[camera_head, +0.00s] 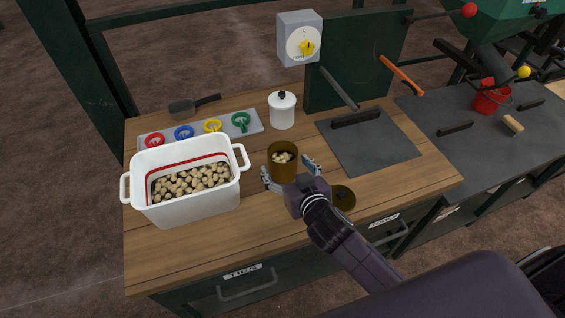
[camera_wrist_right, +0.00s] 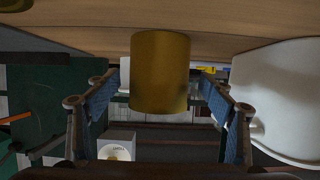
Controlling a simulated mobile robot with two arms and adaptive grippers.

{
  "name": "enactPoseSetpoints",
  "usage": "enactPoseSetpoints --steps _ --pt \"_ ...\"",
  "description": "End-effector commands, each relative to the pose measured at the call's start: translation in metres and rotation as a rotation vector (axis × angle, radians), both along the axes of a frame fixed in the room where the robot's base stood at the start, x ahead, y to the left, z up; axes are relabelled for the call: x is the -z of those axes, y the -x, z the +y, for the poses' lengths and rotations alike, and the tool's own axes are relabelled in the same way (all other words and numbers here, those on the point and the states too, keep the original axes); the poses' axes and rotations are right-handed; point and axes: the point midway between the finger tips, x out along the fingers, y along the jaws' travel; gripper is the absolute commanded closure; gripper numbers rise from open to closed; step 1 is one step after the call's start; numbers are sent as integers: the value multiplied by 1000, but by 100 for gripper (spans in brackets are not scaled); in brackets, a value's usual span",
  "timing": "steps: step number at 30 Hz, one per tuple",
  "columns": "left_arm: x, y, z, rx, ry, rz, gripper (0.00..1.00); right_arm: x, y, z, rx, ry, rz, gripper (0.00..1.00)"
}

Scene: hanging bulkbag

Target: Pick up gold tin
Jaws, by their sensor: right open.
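The gold tin (camera_head: 283,165) stands upright and open on the wooden bench, with pale lumps inside. It fills the middle of the right wrist view (camera_wrist_right: 160,72), between my fingers. My right gripper (camera_head: 290,172) is open, with a finger on either side of the tin. In the wrist view (camera_wrist_right: 158,108) gaps show between the blue finger pads and the tin. A round gold lid (camera_head: 343,197) lies on the bench to the right of my gripper, partly hidden by it. My left gripper is not in view.
A white two-handled tub (camera_head: 198,212) of pale lumps stands close left of the tin. A white lidded jar (camera_head: 282,112) stands behind it. A tray (camera_head: 247,132) with coloured rings lies at the back left, and a dark metal plate (camera_head: 375,150) is at the right.

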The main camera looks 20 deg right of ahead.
Motion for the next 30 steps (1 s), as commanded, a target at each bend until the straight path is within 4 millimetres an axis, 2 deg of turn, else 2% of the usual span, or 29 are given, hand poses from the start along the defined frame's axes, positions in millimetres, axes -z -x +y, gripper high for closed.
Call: enactPoseSetpoints --steps 6,12,15,30 --pt "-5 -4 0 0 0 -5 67 10 -25 0 1 1 0 25" --pt "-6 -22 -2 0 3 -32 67 13 -29 1 0 1 1 25" --pt "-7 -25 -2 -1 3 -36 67 12 -29 0 0 1 1 25" --pt "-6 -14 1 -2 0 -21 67 12 -29 0 0 1 1 79"
